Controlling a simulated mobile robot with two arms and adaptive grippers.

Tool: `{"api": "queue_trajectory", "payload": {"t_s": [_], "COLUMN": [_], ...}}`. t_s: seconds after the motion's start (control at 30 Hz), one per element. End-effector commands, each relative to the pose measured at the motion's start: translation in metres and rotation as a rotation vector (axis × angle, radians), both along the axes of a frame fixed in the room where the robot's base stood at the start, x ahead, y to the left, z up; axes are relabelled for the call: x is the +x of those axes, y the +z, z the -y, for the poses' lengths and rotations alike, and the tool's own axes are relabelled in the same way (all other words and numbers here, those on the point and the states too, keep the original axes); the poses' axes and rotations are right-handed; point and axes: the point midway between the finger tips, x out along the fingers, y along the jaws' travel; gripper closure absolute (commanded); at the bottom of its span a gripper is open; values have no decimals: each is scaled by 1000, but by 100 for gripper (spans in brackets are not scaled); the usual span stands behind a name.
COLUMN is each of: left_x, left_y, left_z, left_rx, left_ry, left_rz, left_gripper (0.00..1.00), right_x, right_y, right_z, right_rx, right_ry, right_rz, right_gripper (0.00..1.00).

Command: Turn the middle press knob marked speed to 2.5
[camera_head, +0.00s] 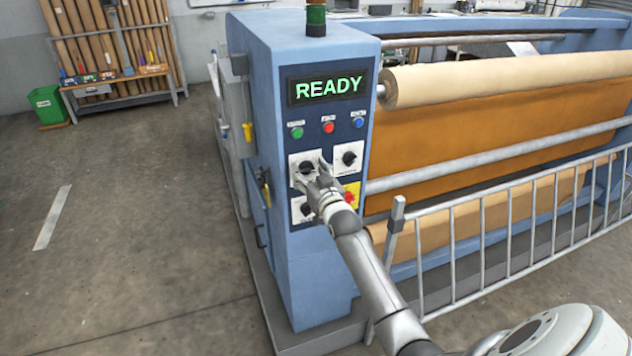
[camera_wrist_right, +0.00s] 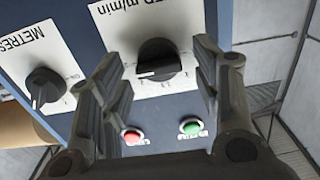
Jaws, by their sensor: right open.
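The speed knob (camera_head: 306,167) is a black dial on a white plate at the upper left of the press's knob group. It also shows in the right wrist view (camera_wrist_right: 159,58), upside down, with part of a label reading "m/min" and a scale too small to read. A pale mark shows along its lower edge there. My right gripper (camera_head: 314,179) is in front of this knob. Its two fingers are open and stand on either side of the knob in the wrist view; I cannot tell whether they touch it. My left gripper is not in view.
A black knob marked "METRES" (camera_wrist_right: 43,88) sits beside it, and another knob (camera_head: 308,208) lies below, partly hidden. A red emergency button (camera_head: 350,197) is close to my right wrist. Coloured buttons (camera_head: 328,127) and a READY display (camera_head: 329,87) are above. A metal railing (camera_head: 500,222) stands right.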

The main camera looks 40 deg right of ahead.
Motion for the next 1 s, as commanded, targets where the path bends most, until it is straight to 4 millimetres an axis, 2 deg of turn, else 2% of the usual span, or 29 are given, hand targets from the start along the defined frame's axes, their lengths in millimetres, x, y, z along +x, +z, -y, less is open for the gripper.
{"api": "queue_trajectory", "payload": {"t_s": [0.17, 0.63, 0.8, 1.0], "left_x": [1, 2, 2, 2], "left_y": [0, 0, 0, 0], "left_z": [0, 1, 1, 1], "left_rx": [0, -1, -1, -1], "left_ry": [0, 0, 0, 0], "left_rz": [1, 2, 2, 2], "left_gripper": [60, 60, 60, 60], "right_x": [-19, -94, -109, -114], "right_y": [-1, -2, -1, -1], "right_z": [-5, -23, -26, -27], "right_rx": [0, 2, 2, 3], "right_ry": [0, 0, 0, 0], "right_rz": [-2, -4, -3, -2], "right_gripper": [43, 43, 43, 43]}}
